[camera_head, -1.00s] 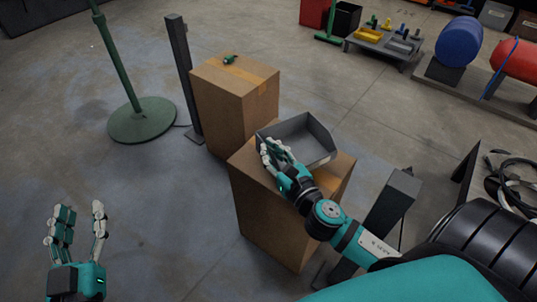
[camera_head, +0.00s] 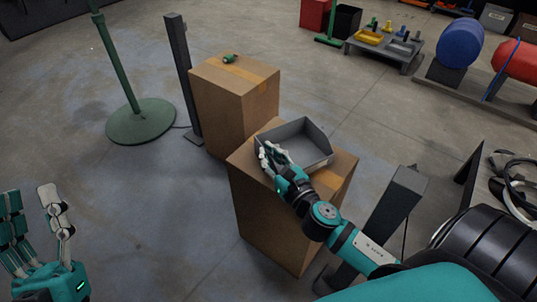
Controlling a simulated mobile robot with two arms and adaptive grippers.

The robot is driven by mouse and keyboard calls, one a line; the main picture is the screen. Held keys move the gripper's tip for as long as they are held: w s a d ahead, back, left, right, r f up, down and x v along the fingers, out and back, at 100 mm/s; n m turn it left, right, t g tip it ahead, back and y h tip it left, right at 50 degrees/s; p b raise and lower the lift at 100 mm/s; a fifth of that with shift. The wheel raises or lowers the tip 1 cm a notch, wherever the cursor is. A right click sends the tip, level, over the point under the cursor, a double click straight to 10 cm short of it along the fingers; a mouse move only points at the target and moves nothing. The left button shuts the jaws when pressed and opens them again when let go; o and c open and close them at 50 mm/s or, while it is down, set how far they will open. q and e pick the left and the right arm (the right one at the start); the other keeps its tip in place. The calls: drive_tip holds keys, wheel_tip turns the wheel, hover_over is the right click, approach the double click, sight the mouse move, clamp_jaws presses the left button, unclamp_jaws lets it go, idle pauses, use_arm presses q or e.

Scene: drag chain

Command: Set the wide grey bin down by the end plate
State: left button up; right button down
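The wide grey bin (camera_head: 310,145) is an open, shallow tray over the top of the nearer cardboard box (camera_head: 262,215). It looks about level; I cannot tell whether its base touches the box. My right gripper (camera_head: 268,153) is at the bin's left near wall and appears shut on it, with the fingers partly hiding that side. My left gripper (camera_head: 36,212) is at the lower left, open and empty, fingers apart and far from the bin. I cannot tell which part is the end plate.
A taller cardboard box (camera_head: 232,110) with a small green item (camera_head: 230,58) stands behind. A dark post (camera_head: 182,75) and a green stand (camera_head: 141,120) are to the left. A grey post (camera_head: 397,200) stands close to my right arm.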

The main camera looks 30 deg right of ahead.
drive_tip(key=shift+f, duration=0.15)
drive_tip(key=c, duration=1.5)
unclamp_jaws()
